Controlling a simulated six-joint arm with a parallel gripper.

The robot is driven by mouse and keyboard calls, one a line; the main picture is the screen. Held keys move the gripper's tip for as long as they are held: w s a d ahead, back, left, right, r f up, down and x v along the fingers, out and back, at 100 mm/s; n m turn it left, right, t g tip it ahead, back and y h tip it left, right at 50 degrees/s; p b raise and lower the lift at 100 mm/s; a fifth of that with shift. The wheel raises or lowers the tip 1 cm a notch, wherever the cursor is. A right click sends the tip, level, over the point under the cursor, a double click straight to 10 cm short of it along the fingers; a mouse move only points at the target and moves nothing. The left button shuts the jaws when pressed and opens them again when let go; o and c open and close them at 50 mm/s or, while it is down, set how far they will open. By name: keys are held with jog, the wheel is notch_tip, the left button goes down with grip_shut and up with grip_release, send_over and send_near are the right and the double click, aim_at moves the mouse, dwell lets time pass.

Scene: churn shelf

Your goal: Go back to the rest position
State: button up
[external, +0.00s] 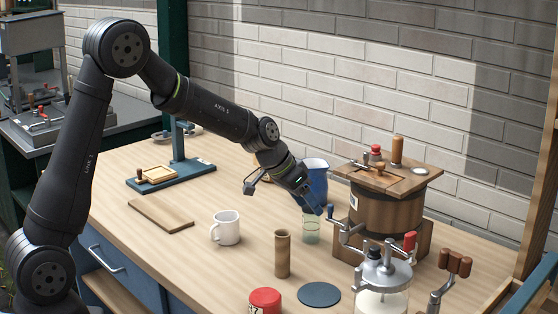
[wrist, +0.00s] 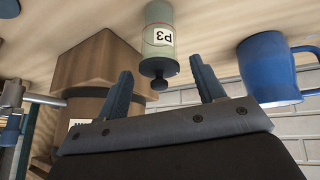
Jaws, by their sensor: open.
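My gripper (external: 322,209) is open above the table, beside the blue mug and near the wooden churn. In the wrist view its two fingers (wrist: 162,80) are spread apart with nothing clamped between them. A pale green cylinder (external: 311,232) stands on the table just below my gripper. In the wrist view the green cylinder (wrist: 159,32) has a "P3" label, a red line and a dark knob, which appears near the gap between the fingertips. I cannot tell how far the knob is from them.
The blue mug (external: 315,178) stands close behind my gripper. The wooden churn (external: 385,212) with its crank is at right. A white mug (external: 226,228), wooden cylinder (external: 282,254), red-lidded can (external: 265,301), dark disc (external: 319,294) and glass jar (external: 382,300) stand nearer. A board (external: 161,215) lies left.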

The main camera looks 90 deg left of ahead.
jog(key=shift+w+a, duration=0.1)
jog(key=shift+w, duration=0.05)
jog(key=shift+r, duration=0.9)
